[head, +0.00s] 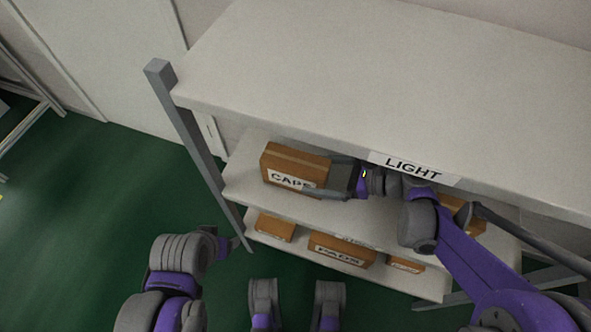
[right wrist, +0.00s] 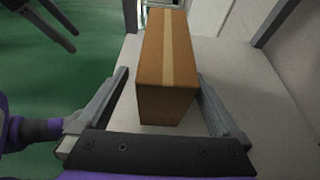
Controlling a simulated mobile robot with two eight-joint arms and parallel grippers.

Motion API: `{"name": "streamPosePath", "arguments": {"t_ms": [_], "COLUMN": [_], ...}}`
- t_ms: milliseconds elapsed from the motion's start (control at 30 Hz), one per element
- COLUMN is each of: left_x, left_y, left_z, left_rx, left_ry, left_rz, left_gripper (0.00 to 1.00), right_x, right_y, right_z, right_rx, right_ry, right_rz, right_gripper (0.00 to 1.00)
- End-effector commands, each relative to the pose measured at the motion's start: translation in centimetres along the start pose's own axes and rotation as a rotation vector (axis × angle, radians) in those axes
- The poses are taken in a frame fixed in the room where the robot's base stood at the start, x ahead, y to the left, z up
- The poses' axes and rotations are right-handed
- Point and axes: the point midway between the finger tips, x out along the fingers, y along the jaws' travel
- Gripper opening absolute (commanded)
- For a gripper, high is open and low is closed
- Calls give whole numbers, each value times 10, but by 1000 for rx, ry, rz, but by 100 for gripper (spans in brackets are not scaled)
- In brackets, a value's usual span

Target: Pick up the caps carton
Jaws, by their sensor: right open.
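The caps carton (head: 296,164) is a brown box with a white CAPS label on its front. It stands on the middle shelf, near its left end. In the right wrist view the carton (right wrist: 166,60) shows a pale tape strip and sits between the two fingers. My right gripper (head: 325,182) is open and reaches in from the right, with one finger on each side of the carton's near end. In the right wrist view the gripper (right wrist: 163,82) shows a gap at the left finger; contact at the right finger is unclear. My left gripper (head: 236,243) is barely visible.
The top board (head: 380,85), with a LIGHT label (head: 415,168), overhangs the middle shelf (head: 345,212). A grey post (head: 190,135) stands left of the carton. A PADS carton (head: 340,250) and other boxes sit on the lower shelf. Another box (head: 462,213) is at right.

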Motion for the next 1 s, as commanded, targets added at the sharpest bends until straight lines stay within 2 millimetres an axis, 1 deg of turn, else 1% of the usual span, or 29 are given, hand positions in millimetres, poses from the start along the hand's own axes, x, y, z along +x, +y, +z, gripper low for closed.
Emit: {"name": "streamPosePath", "arguments": {"t_ms": [167, 300, 400, 500, 733, 867, 900, 967, 1000], "left_x": [7, 17, 19, 20, 20, 20, 20, 20, 20], "left_y": [0, 0, 0, 0, 0, 0, 0, 0, 0], "left_z": [2, 4, 5, 5, 5, 5, 5, 5, 5], "left_rx": [0, 0, 0, 0, 0, 0, 0, 0, 0], "left_ry": [-2, -5, -6, -6, -6, -6, -6, -6, -6], "left_rz": [0, 0, 0, 0, 0, 0, 0, 0, 0], "left_gripper": [71, 71, 71, 71, 71, 71, 71, 71, 71], "right_x": [15, 37, 49, 55, 55, 55, 55, 55, 55], "right_y": [-2, -6, -5, -5, -5, -6, -6, -6, -6], "right_z": [-5, -13, -11, -10, -10, -10, -10, -10, -10], "right_rx": [0, 0, -1, 0, 0, 0, 0, 0, 0], "right_ry": [0, 0, 0, 0, 0, 0, 0, 0, 0], "right_rz": [2, 2, 2, 1, -1, -1, -1, -1, -1], "right_gripper": [100, 100, 100, 100, 100, 77, 69, 59, 51]}}
